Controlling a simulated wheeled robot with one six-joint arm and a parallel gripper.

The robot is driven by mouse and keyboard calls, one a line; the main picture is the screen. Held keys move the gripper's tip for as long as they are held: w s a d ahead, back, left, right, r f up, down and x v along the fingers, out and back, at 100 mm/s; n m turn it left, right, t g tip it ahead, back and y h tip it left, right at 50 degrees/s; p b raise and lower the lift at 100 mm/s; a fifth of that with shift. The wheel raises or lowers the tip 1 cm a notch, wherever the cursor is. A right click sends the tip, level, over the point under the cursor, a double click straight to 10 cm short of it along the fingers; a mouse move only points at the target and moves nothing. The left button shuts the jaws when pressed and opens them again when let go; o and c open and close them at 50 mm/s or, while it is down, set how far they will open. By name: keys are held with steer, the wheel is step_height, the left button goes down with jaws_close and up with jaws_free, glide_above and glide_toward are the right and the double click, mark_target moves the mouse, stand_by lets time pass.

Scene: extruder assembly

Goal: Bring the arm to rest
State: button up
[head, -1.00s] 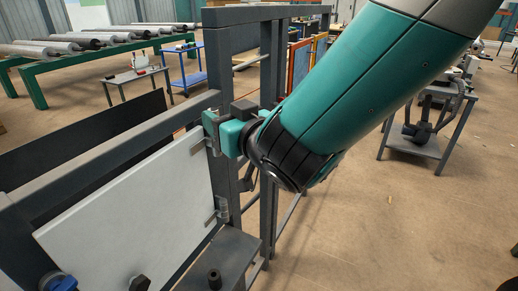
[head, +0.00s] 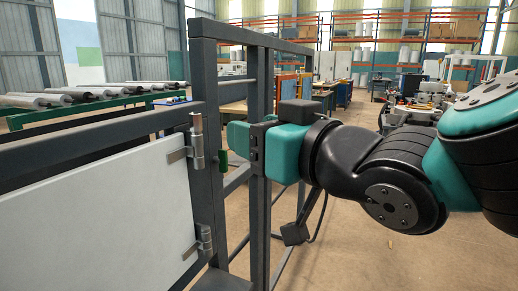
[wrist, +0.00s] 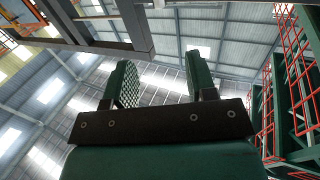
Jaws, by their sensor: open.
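My gripper (head: 229,148) is at the grey metal frame (head: 206,90) in the head view, just right of the upper hinge (head: 196,141) of a white panel (head: 95,215). The frame's upright partly overlaps the fingers, and I cannot tell whether they touch it. In the wrist view my gripper (wrist: 160,78) points up toward the roof. Its two green, ridged fingers stand apart with nothing between them. My arm reaches in from the right, roughly level.
The lower hinge (head: 204,243) joins the panel to the upright. The frame's beam also crosses the wrist view (wrist: 105,22), close to the left finger. Red and green racking (wrist: 290,90) shows at its right. Open floor (head: 400,262) lies below my arm.

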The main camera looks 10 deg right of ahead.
steer(key=s+d+f+m+g+h+p, duration=0.1)
steer(key=s+d+f+g+h+p, duration=0.25)
steer(key=f+g+p, duration=0.35)
steer(key=s+d+r+n+g+h+p, duration=0.1)
steer(key=s+d+n+g+p, duration=0.1)
steer(key=s+g, duration=0.6)
steer(key=shift+s+d+g+p, duration=0.4)
steer(key=shift+s+d+p, duration=0.1)
steer(key=shift+s+p, duration=0.3)
